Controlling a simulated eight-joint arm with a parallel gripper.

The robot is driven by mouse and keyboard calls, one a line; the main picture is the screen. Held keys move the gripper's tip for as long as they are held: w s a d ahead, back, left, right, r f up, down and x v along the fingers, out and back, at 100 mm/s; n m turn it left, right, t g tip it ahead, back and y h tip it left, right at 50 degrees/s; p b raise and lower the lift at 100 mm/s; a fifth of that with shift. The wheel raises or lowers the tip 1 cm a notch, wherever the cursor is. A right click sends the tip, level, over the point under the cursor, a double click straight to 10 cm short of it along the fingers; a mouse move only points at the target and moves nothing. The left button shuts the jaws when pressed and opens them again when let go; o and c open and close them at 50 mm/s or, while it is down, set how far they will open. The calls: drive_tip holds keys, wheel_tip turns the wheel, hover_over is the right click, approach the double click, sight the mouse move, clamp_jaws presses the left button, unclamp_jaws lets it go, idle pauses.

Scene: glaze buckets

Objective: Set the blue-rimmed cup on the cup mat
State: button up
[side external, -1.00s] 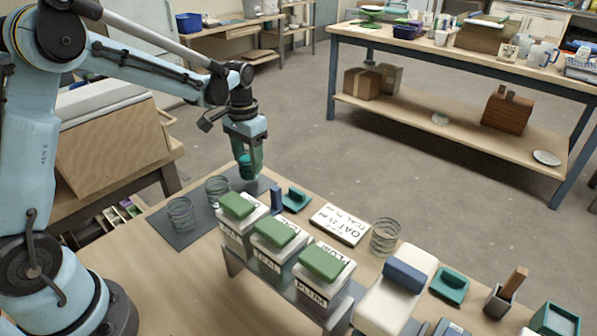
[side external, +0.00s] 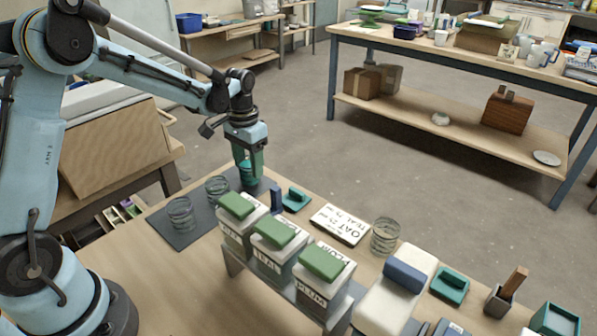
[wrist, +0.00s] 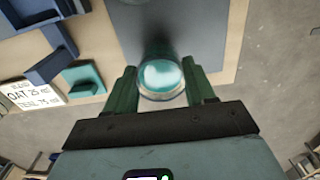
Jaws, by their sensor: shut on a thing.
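My gripper (side external: 250,166) points down and is shut on a cup (side external: 249,176) with teal colour inside. In the wrist view the held cup (wrist: 162,79) sits between the two green fingers, with a pale teal rim and a white patch inside. The flat dark grey cup mat (side external: 205,224) lies at the back left of the table; it also shows in the wrist view (wrist: 205,35). The held cup is over or at the mat's far right end; I cannot tell whether it touches. Two clear ringed cups (side external: 181,214) (side external: 217,189) stand on the mat.
A teal holder (side external: 296,200) and a blue upright piece (side external: 276,200) stand close right of the mat. A lettered card (side external: 340,224) and another clear cup (side external: 385,236) are farther right. Several green-lidded buckets (side external: 280,236) stand on a rack in front.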

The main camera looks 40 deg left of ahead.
drive_tip(key=shift+f, duration=0.3)
drive_tip(key=o, duration=0.9)
drive_tip(key=shift+r, duration=3.5)
drive_tip(key=shift+r, duration=0.1)
drive_tip(key=s+d+r+t, duration=0.1)
drive_tip(key=s+d+t, duration=0.1)
drive_tip(key=s, duration=0.3)
drive_tip(key=s+d+r+t, duration=0.1)
drive_tip(key=s+d+t, duration=0.1)
drive_tip(key=s+d, duration=0.1)
drive_tip(key=s+d+r+t, duration=0.1)
drive_tip(key=s+d+t, duration=0.2)
drive_tip(key=s, duration=0.3)
drive_tip(key=shift+s+d+r, duration=0.25)
drive_tip(key=shift+s, duration=0.05)
